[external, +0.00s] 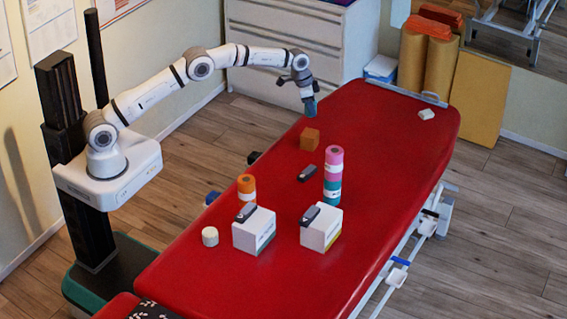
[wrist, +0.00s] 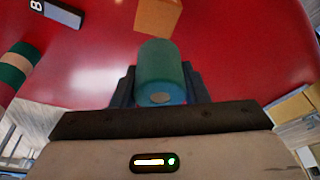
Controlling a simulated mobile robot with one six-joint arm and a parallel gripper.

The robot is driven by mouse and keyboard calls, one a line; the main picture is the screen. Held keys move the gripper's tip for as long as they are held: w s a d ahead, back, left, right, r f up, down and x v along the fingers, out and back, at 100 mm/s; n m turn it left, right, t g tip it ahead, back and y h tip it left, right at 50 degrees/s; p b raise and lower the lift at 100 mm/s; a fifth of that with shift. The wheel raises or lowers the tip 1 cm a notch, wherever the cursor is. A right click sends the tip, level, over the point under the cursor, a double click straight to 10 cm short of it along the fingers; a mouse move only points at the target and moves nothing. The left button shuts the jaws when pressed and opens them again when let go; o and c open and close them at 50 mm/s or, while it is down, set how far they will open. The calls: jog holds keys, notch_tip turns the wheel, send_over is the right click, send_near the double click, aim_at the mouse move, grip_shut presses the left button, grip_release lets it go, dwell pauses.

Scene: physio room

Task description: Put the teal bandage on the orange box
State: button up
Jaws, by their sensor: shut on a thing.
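The teal bandage (wrist: 160,70) is a short roll held between the fingers of my gripper (wrist: 158,88) in the wrist view. In the external view my gripper (external: 309,98) is shut on it above the far part of the red table, and the teal roll (external: 311,107) shows just below the fingers. The orange box (external: 310,138) sits on the red table, below and a little nearer the camera than the gripper. In the wrist view the orange box (wrist: 158,16) is just beyond the roll, apart from it and partly cut off by the top edge. Its visible top is bare.
A stack of pink, white and teal rolls (external: 333,174) and a dark device (external: 308,173) stand near the orange box. Two white boxes (external: 254,232), an orange-and-white stack (external: 246,188) and a white roll (external: 210,237) are nearer.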

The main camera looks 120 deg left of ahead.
aim_at(314, 133)
jog(key=shift+f+p, duration=0.35)
jog(key=shift+f, duration=3.85)
jog(key=o, duration=1)
jog(key=shift+c, duration=0.2)
jog(key=shift+r, duration=0.3)
jog(key=b+v, duration=0.1)
jog(key=v, duration=1)
jog(key=shift+r, duration=0.3)
jog(key=shift+d, duration=0.15)
